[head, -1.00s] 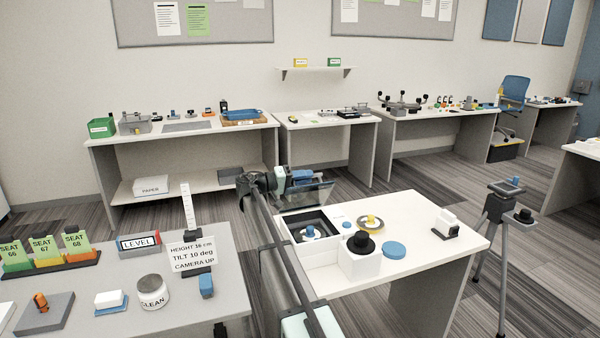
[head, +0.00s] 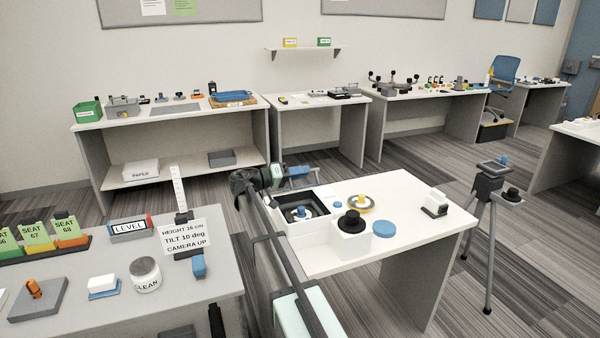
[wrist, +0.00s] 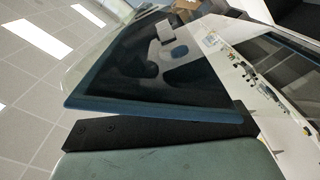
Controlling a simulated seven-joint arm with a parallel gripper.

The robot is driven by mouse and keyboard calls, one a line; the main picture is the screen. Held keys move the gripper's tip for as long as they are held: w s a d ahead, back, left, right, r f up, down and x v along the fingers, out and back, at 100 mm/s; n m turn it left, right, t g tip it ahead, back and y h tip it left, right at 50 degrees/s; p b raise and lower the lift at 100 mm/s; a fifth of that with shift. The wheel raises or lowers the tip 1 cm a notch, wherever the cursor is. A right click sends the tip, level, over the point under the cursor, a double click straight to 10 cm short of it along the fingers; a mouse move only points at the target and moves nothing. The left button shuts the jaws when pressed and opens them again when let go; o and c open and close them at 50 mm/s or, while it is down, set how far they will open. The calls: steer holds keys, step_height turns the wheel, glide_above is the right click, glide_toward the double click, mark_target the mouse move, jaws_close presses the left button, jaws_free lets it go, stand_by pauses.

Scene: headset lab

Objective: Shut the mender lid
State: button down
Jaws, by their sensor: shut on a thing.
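The mender (head: 318,228) is a white box on the white table, with a dark open well that holds a disc with a blue knob (head: 301,211). Its lid, a clear panel with a blue frame, stands raised at the back of the well, seen nearly edge-on in the head view (head: 305,184). In the wrist view the lid (wrist: 165,75) fills the middle, its blue edge against a black finger. My gripper (head: 284,174) is at the lid, shut on its edge; the exact contact is partly hidden.
A white block with a black knob (head: 351,222) stands right beside the mender. A blue disc (head: 384,229), a yellow-rimmed reel (head: 358,201) and a white device (head: 436,202) share the table. A tripod (head: 490,190) stands to the right. A grey table (head: 120,255) with a sign is at left.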

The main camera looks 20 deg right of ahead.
steer(key=shift+s+r, duration=0.1)
steer(key=shift+s, duration=0.1)
steer(key=c, duration=1.4)
jaws_free()
steer(key=shift+o, duration=1.4)
steer(key=a, duration=1.4)
steer(key=shift+w, duration=0.1)
